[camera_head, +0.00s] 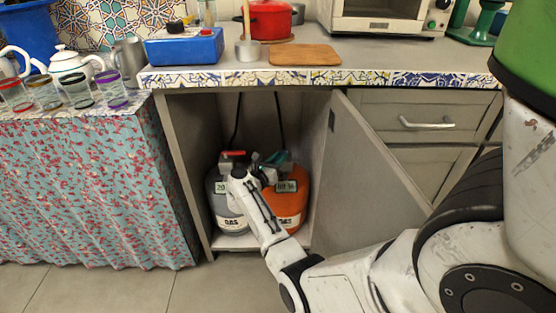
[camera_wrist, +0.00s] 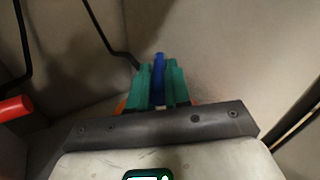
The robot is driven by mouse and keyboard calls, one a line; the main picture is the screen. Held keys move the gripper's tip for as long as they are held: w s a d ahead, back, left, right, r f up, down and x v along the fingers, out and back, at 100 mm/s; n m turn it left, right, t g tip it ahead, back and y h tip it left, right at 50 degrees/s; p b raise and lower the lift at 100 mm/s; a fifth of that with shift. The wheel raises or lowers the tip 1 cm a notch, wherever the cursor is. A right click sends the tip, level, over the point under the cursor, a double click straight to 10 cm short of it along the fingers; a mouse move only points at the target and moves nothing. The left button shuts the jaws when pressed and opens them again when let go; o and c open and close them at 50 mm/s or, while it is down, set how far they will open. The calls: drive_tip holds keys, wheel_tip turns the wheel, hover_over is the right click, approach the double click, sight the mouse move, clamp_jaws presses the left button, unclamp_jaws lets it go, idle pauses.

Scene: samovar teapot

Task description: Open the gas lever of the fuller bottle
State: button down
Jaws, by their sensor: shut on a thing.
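Two gas bottles stand side by side in the open cupboard under the counter: a grey one (camera_head: 221,207) on the left and an orange one (camera_head: 292,203) on the right. Each has a small label with digits; the left starts with "20", the right seems to read "89 16". A red lever (camera_head: 232,153) tops the grey bottle and shows at the left edge in the wrist view (camera_wrist: 14,108). My gripper (camera_head: 277,158) is over the orange bottle. In the wrist view its green fingers (camera_wrist: 159,85) are shut on a blue lever (camera_wrist: 159,61). My arm hides part of both bottles.
The open cupboard door (camera_head: 368,165) stands to the right of my forearm. A flowered curtain (camera_head: 95,190) is on the left. Black hoses (camera_wrist: 108,32) run up behind the bottles. The counter above holds a red pot (camera_head: 270,20) and a wooden board (camera_head: 304,55).

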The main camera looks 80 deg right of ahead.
drive_tip(key=shift+t+p, duration=0.3)
drive_tip(key=shift+p, duration=0.1)
drive_tip(key=n+t+p, duration=0.1)
drive_tip(key=t, duration=0.1)
drive_tip(key=s+n+t+p, duration=0.1)
drive_tip(key=p, duration=0.1)
drive_tip(key=shift+s+a+r+n+t+h, duration=0.1)
drive_tip(key=shift+a+r+n+t+h, duration=0.1)
drive_tip(key=shift+n+t+h, duration=0.15)
drive_tip(key=n+t, duration=0.1)
drive_tip(key=s+n+t+p, duration=0.1)
drive_tip(key=t, duration=0.1)
drive_tip(key=shift+f, duration=0.15)
drive_tip(key=shift+s+d+n+t+p, duration=0.15)
drive_tip(key=shift+n+t+p, duration=0.25)
drive_tip(key=shift+t, duration=0.45)
drive_tip(key=shift+s+n+t+p, duration=0.1)
drive_tip(key=shift+n+t+p, duration=0.05)
drive_tip(key=shift+n+t, duration=0.55)
drive_tip(key=shift+f, duration=0.1)
drive_tip(key=c, duration=1.1)
unclamp_jaws()
